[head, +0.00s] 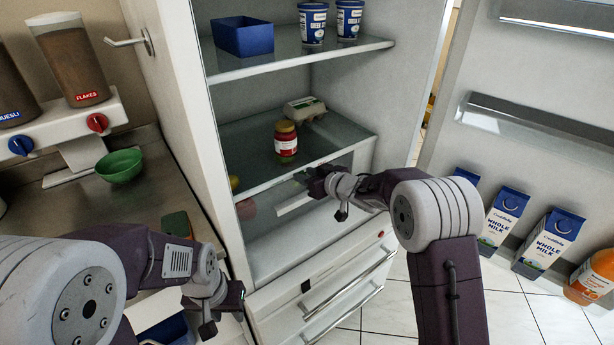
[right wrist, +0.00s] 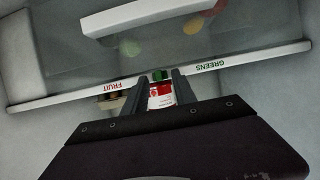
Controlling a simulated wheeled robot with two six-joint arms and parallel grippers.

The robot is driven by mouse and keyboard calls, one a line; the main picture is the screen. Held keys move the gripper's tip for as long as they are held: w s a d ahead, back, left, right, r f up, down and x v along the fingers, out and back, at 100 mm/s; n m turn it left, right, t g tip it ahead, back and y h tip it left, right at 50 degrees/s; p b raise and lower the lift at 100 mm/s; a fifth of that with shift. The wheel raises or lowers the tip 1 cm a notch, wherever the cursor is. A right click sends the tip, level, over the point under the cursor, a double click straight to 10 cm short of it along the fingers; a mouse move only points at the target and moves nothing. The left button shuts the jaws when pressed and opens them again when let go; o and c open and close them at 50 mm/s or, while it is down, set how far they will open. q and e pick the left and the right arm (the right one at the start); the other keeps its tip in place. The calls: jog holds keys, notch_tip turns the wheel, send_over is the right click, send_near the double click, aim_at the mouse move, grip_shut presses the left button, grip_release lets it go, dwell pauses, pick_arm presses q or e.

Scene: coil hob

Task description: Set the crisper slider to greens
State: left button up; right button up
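The crisper's pale front rail (right wrist: 255,58) carries the label FRUIT at left and GREENS at right, both upside down in the right wrist view. A small green slider knob (right wrist: 160,75) sits on the rail about midway between the labels. My right gripper (right wrist: 160,76) is at the rail with one finger on each side of the knob. Its fingers stand apart with narrow gaps; contact is not clear. In the head view my right gripper (head: 309,180) is under the lower glass shelf and hides the knob. My left gripper (head: 222,316) is low by the counter, its finger opening unclear.
A jar (head: 286,141) and an egg carton (head: 304,109) stand on the shelf (head: 345,131) above the crisper. A blue bin (head: 243,37) and tubs are higher up. The open door with milk cartons (head: 545,242) is at right. The counter with a green bowl (head: 120,165) is at left.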

grip_shut()
dwell(1.3)
